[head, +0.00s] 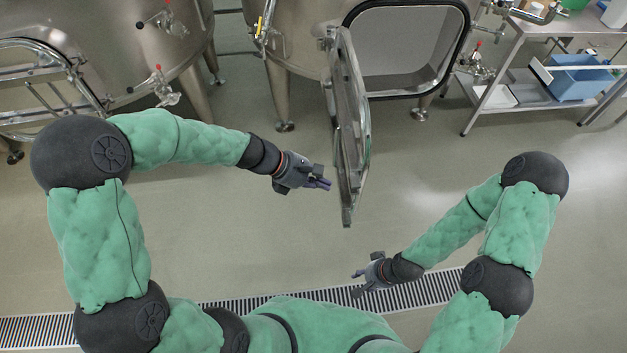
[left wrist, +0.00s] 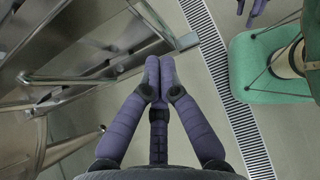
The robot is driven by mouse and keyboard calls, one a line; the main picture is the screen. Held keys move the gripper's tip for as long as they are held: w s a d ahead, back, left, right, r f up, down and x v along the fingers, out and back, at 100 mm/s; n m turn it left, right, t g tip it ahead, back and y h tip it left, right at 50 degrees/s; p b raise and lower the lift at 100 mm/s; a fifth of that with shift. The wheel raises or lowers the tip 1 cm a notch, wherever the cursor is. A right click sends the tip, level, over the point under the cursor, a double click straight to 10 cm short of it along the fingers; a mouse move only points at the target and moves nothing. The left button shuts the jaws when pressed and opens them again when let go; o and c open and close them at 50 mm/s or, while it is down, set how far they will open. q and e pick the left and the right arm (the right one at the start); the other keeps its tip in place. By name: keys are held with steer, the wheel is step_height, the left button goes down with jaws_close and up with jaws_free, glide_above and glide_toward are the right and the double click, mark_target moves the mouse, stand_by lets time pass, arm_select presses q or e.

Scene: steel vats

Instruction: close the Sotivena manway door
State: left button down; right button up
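A steel manway door (head: 349,130) stands swung open from the middle vat (head: 290,50), seen nearly edge-on in the head view. It reaches toward me from the left side of the dark-rimmed manway opening (head: 405,48). No Sotivena label is readable. My left gripper (head: 328,184) is just left of the door's outer part; whether it touches cannot be told. In the left wrist view its purple fingers (left wrist: 160,70) are together with nothing seen between them. Metal framework, likely the door (left wrist: 80,78), lies left of them. My right gripper (head: 357,275) is lower right of the door, apart from it.
Another steel vat (head: 110,50) with a round framed hatch (head: 45,75) stands at the left. A steel trolley (head: 500,85) with a blue bin (head: 580,78) stands at the right. A floor drain grate (head: 420,290) crosses in front of me. The floor right of the door is clear.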

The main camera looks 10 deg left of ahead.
arm_select(q)
steer(key=w+d+f+b, duration=0.2)
steer(key=d, duration=0.4)
steer(key=shift+d+f, duration=0.35)
